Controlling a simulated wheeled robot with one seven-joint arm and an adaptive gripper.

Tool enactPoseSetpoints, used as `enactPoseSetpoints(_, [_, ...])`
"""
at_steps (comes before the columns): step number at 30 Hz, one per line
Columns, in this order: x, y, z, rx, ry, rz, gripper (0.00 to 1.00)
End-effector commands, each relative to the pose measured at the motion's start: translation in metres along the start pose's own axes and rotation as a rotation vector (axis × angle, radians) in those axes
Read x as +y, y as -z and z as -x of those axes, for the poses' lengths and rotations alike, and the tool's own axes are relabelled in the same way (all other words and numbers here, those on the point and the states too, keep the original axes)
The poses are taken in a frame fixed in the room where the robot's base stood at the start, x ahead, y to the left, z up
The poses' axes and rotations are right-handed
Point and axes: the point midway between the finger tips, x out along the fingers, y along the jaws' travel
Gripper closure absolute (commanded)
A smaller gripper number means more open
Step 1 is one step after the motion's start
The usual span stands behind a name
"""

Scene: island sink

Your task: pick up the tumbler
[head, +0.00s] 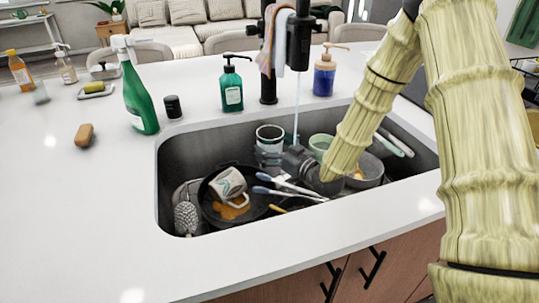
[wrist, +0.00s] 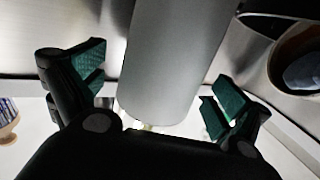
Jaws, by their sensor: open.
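The tumbler (head: 269,136) stands at the back of the sink in the head view, a pale cylinder with a dark opening. In the wrist view a smooth grey cylinder, which looks like the tumbler (wrist: 175,50), stands between my fingers. My gripper (head: 280,157) is low in the sink, just in front and to the right of the tumbler. In the wrist view my gripper (wrist: 158,80) is open, its green pads on both sides of the cylinder, with gaps visible.
The sink (head: 172,165) also holds a mug (head: 228,182) lying in a dark pan, blue-tipped utensils (head: 290,188), a green cup (head: 320,143) and a bowl. Water runs from the black faucet (head: 268,85). Bottles stand around the rim; the left counter front is clear.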

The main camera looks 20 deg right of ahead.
Motion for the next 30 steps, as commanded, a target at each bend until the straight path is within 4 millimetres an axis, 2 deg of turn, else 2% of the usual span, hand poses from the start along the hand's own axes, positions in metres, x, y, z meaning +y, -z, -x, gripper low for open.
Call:
enactPoseSetpoints(4, [-0.0003, 0.0002, -0.0107, 0.000, 0.001, 0.000, 0.01])
enactPoseSetpoints(12, [-0.0004, 0.0001, -0.0123, 0.000, 0.001, 0.000, 0.01])
enactPoseSetpoints(22, [-0.0003, 0.0001, -0.0120, 0.000, 0.000, 0.000, 0.60])
enactPoseSetpoints(23, [-0.0002, 0.0007, -0.0122, 0.001, 0.000, 0.000, 0.60])
enactPoseSetpoints(24, [-0.0002, 0.0007, -0.0122, 0.001, 0.000, 0.000, 0.65])
enactPoseSetpoints(30, [-0.0001, 0.0016, -0.0121, 0.001, 0.000, 0.000, 0.65])
